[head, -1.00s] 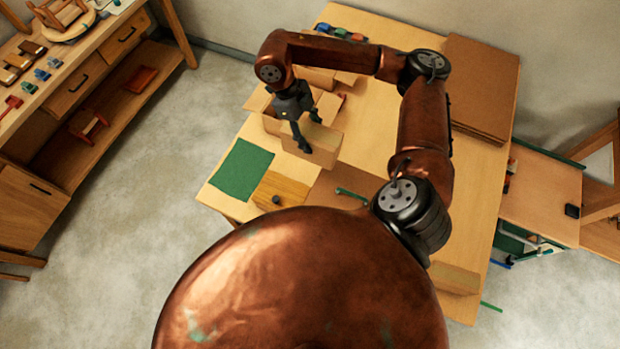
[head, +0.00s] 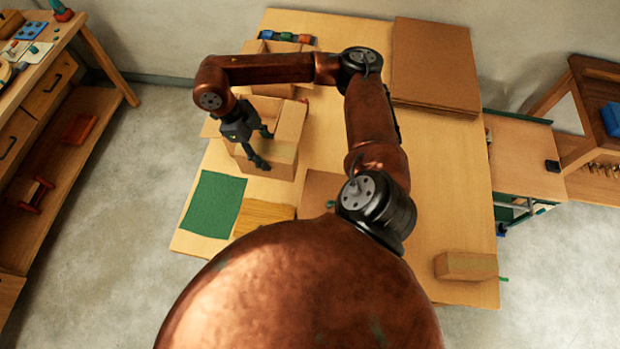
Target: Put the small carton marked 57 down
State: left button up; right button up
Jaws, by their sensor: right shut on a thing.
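My right gripper (head: 264,147) reaches over the back left part of the table. It is shut on a plain brown carton (head: 283,166), with one finger in front of it. I take this as the small carton; no number 57 is readable. An open carton with spread flaps (head: 291,116) is just behind and around it in the picture. I cannot tell whether the held carton touches the table or the open carton. My left gripper is out of view.
A green mat (head: 213,203) lies on the table (head: 440,210) at front left, beside a wooden board (head: 262,215). Flat cardboard (head: 436,65) is stacked at the back right. Another closed carton (head: 466,266) sits at the front right. The table's right middle is clear.

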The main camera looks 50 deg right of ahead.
notch_tip(320, 180, down, 23)
jog(key=b, duration=1)
jog(key=shift+f, duration=0.1)
jog(key=o, duration=1.1)
